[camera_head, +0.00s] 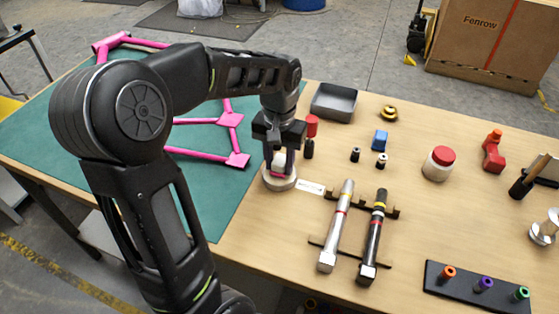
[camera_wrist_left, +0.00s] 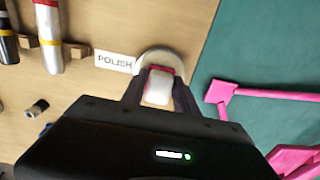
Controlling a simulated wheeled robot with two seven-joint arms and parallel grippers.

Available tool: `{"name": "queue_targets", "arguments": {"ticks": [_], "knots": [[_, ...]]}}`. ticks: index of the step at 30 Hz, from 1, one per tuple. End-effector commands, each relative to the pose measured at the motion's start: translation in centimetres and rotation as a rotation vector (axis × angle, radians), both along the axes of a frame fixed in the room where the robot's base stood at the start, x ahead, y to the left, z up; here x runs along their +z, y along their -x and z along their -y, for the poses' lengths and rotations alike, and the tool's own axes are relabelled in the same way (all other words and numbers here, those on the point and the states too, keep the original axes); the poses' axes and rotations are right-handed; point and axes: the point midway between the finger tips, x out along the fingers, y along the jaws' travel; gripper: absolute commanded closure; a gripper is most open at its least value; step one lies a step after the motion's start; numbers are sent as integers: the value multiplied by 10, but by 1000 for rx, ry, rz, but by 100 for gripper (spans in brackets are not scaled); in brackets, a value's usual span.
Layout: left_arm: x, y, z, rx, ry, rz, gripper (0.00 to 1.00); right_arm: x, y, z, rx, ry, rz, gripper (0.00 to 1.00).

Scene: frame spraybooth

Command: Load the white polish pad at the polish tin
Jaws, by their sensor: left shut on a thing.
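My left gripper (camera_head: 280,158) points down over the polish tin (camera_head: 278,184), a low round pale tin near the mat's right edge. It is shut on the white polish pad (camera_head: 279,162). In the left wrist view the white pad (camera_wrist_left: 158,88) sits between the fingers, in front of the tin's pale rim (camera_wrist_left: 163,57). Pinkish red shows around the pad's edge; I cannot tell whether it belongs to the pad or the tin's contents. The pad is over or in the tin's opening; contact is hidden. My right gripper is out of view.
A POLISH label (camera_head: 311,187) lies right of the tin. A pink frame (camera_head: 230,120) rests on the green mat (camera_head: 195,190). A dark tray (camera_head: 334,101), small bottles and two tools on a rack (camera_head: 336,226) stand to the right. Bare tabletop lies between them.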

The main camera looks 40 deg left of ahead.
Motion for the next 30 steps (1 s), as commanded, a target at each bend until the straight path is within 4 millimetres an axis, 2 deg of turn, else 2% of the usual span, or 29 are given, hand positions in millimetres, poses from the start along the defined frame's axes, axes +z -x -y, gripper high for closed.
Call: {"name": "queue_targets", "arguments": {"ticks": [3, 18, 30], "knots": [[16, -1, 0, 0, -1, 3, 97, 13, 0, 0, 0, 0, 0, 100], [59, -1, 0, 0, -1, 5, 97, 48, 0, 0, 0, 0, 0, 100], [65, -1, 0, 0, -2, 5, 97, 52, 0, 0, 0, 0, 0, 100]]}}
